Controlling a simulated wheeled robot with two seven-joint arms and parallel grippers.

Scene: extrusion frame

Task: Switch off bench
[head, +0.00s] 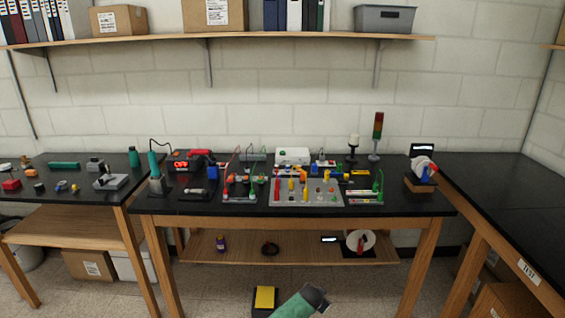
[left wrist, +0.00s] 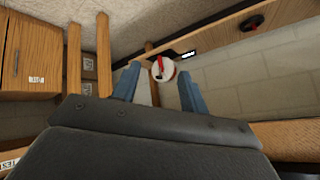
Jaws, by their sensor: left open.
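The dark-topped bench (head: 230,206) stands in the middle of the head view. A white round dial with a red handle (head: 359,241) stands on its lower shelf, beside a small lit display (head: 329,239). In the left wrist view this dial (left wrist: 169,73) shows beyond and between the fingertips, apart from them, with its display (left wrist: 188,54). My left gripper (left wrist: 158,88) is open and empty, with blue fingers. My right gripper is not in view.
The lower shelf (head: 310,252) also holds a purple bottle (head: 221,243) and a dark ring (head: 270,249). Many small parts crowd the bench top. A yellow-topped box (head: 264,298) is on the floor. Side tables flank the bench.

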